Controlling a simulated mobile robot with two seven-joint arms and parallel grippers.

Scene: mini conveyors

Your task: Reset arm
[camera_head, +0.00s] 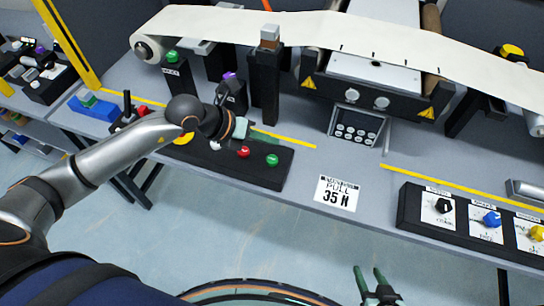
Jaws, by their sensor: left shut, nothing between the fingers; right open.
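My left gripper (238,128) is at the end of the silver arm that reaches in from the left. It is over the black button panel (263,175), near the table's front edge, and it looks shut and empty. Whether it touches the panel cannot be told. My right gripper (372,283) shows at the bottom, with two dark green fingers spread apart and nothing between them. It is in front of the table, over the floor.
A white belt (250,27) runs over rollers at the back. A keypad box (357,128) and a knob panel (470,226) stand on the grey table at the right. A sign (337,193) reads 35 N. Open floor (190,240) lies in front.

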